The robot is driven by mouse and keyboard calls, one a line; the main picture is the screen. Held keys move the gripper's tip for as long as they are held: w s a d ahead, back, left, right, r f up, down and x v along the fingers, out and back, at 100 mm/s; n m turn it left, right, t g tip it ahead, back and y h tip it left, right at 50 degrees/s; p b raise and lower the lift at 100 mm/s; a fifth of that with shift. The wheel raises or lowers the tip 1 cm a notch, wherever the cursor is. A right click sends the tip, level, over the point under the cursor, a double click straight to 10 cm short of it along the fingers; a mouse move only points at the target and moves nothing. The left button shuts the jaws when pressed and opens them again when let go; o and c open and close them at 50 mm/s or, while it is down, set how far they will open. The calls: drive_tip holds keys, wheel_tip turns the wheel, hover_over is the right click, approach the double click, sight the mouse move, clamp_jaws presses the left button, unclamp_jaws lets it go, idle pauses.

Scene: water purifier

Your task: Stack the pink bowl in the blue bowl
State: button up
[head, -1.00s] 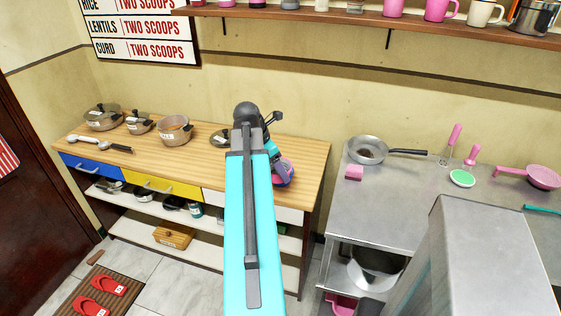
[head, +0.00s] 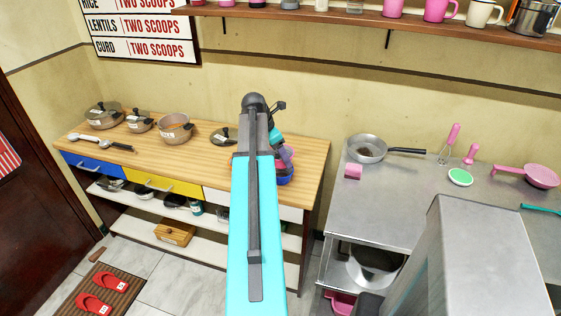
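The blue bowl (head: 285,180) is near the right end of the wooden counter, partly hidden behind my arm. A little pink shows at the top of the blue, and I cannot tell clearly whether it is the pink bowl sitting inside. My gripper (head: 287,155) is just above the blue bowl, small and mostly hidden by my arm. A greyish-purple part shows there. Whether its fingers are open or shut, or touch a bowl, is not clear.
The wooden counter (head: 305,160) holds several pots and a lid (head: 222,137) to the left. A steel table (head: 400,205) with a pan (head: 366,149) and a pink sponge (head: 353,171) stands at the right. A wall shelf (head: 350,22) with mugs runs above.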

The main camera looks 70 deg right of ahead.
sight(281, 165)
drive_tip(key=shift+f, duration=0.15)
drive_tip(key=shift+f+p, duration=0.6)
drive_tip(key=shift+f, duration=1)
drive_tip(key=shift+f, duration=0.25)
drive_tip(key=shift+a+f, duration=0.15)
drive_tip(key=shift+f, duration=0.25)
drive_tip(key=o, duration=1.1)
drive_tip(key=shift+f, duration=0.1)
drive_tip(key=shift+o, duration=0.2)
drive_tip(key=shift+f, duration=0.1)
drive_tip(key=shift+r, duration=0.95)
drive_tip(key=b+v, duration=0.2)
drive_tip(key=v, duration=0.9)
drive_tip(key=shift+r, duration=0.35)
drive_tip(key=shift+w+a, duration=0.1)
drive_tip(key=shift+w, duration=0.05)
